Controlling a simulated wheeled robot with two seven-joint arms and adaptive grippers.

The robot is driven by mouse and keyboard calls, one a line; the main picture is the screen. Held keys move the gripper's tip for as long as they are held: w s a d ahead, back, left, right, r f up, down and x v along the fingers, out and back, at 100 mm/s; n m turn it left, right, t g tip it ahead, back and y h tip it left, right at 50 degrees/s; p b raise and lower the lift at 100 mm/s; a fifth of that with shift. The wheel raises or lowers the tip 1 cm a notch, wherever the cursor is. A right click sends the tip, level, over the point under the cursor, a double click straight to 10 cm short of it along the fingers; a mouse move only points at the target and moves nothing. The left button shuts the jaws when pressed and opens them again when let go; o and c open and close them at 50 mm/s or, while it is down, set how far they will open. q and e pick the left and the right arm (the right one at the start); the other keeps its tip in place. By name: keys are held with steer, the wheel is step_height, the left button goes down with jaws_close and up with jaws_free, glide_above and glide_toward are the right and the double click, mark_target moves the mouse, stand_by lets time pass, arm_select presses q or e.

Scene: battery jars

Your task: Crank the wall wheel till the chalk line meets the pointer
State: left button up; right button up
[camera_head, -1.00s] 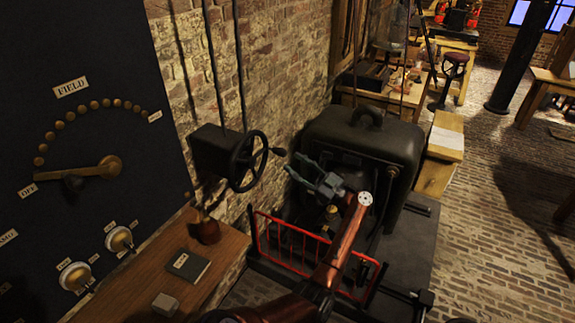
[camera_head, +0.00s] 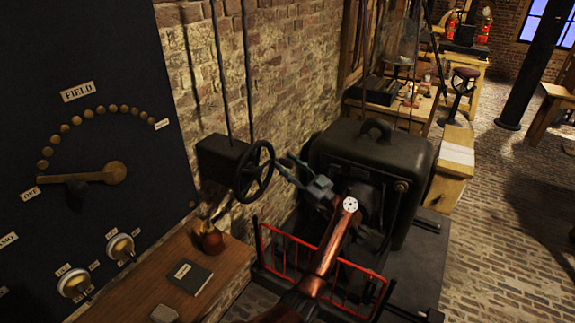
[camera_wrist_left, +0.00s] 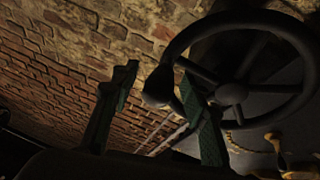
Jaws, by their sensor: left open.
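The black wall wheel (camera_head: 253,171) sits on a dark box (camera_head: 222,158) on the brick wall. My left gripper (camera_head: 282,165) is open at the wheel's right side, where the crank handle sticks out. In the left wrist view the wheel (camera_wrist_left: 238,93) fills the upper right. Its dark handle (camera_wrist_left: 158,88) shows between the two green fingers of the left gripper (camera_wrist_left: 157,76), with no grip visible on it. I cannot make out the chalk line or the pointer. My right gripper is not in view.
A dark panel (camera_head: 75,140) with a brass lever stands left. A wooden shelf (camera_head: 222,278) below the wheel holds a notebook (camera_head: 188,277) and a small reddish pot (camera_head: 212,241). A red railing (camera_head: 275,252) and a large black machine (camera_head: 365,160) stand to the right.

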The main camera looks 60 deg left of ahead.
arm_select(q)
steer(key=shift+c, duration=0.6)
jaws_close()
